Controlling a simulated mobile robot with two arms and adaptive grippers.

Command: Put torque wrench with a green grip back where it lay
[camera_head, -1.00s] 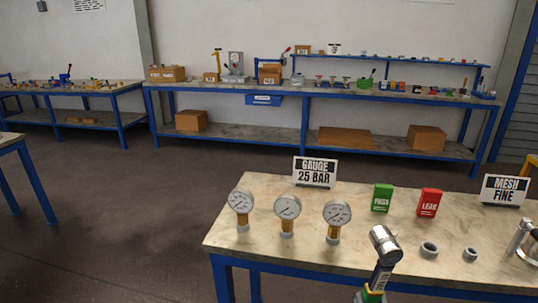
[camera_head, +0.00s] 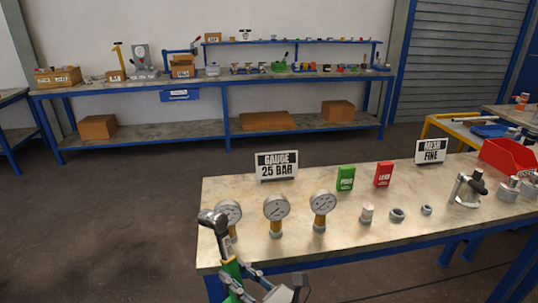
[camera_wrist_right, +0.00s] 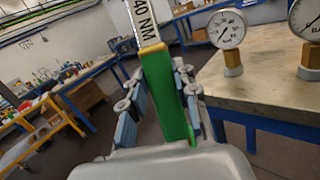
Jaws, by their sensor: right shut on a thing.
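The torque wrench (camera_head: 213,220) is upright and slightly tilted in the head view, with its grey ratchet head at the top, in front of the table's left edge. My right gripper (camera_head: 238,280) is shut on its green grip (camera_wrist_right: 168,95). In the right wrist view, my right gripper (camera_wrist_right: 160,105) has a blue-padded finger on each side of the grip, and a "40 NM" label shows on the shaft. The wrench head hides part of the leftmost gauge (camera_head: 230,213). My left gripper is not in view.
The near table (camera_head: 360,215) bears three gauges, a "GAUGE 25 BAR" sign (camera_head: 277,166), a green box (camera_head: 346,178), a red box (camera_head: 383,174), several metal fittings and a "MESH FINE" sign (camera_head: 430,151). A red bin (camera_head: 508,156) is at the right. Open floor lies to the left.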

